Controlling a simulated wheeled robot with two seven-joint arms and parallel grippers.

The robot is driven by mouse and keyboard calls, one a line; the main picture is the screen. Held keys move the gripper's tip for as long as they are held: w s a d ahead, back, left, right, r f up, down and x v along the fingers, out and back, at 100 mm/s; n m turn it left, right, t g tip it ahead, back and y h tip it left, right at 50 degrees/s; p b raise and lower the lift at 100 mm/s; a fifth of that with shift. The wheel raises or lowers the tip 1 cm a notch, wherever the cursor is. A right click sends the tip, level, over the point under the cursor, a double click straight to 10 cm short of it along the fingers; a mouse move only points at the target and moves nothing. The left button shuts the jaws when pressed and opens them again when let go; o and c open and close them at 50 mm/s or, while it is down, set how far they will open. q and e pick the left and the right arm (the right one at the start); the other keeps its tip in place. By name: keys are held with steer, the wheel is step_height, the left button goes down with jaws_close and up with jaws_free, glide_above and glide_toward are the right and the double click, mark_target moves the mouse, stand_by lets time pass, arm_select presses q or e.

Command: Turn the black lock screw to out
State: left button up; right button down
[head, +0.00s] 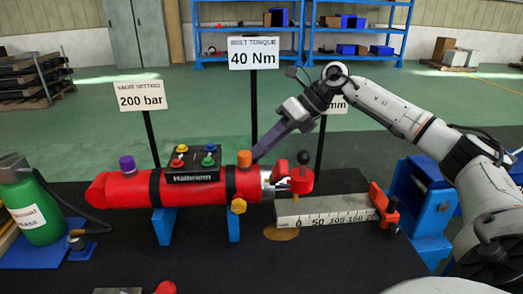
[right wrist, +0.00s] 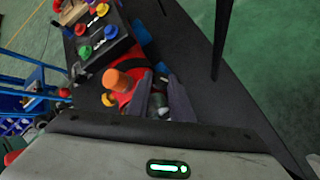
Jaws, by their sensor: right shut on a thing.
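The red cylinder (head: 132,190) lies across the bench, with an orange cap (head: 245,160) near its right end. My right gripper (head: 259,154) reaches down from the upper right, its fingertips behind and just right of that cap. In the right wrist view my two dark fingers (right wrist: 160,98) stand beside the orange cap (right wrist: 118,80), close around something small. It seems to be the black lock screw, but the fingers mostly hide it and its setting cannot be read. A separate black ball knob (head: 304,158) stands on the red clamp (head: 300,181), apart from my fingertips. My left gripper is out of view.
A black box with coloured buttons (head: 192,165) sits on the cylinder. A scale bar (head: 330,208) lies at right by a blue stand (head: 425,200). Sign posts, including the 40 Nm sign (head: 254,53), stand behind. A green bottle (head: 35,210) is at left. The front bench is largely clear.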

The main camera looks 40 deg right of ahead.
steer(key=shift+d+n+y, duration=0.1)
steer(key=shift+n+y, duration=0.4)
stand_by(0.3)
steer(key=c, duration=1.6)
jaws_free()
steer(key=v, duration=1)
steer(key=shift+w+d+r+p, duration=0.1)
steer(key=shift+d+r+p, duration=0.05)
steer(key=shift+d+p, duration=0.15)
steer(key=shift+a, duration=0.1)
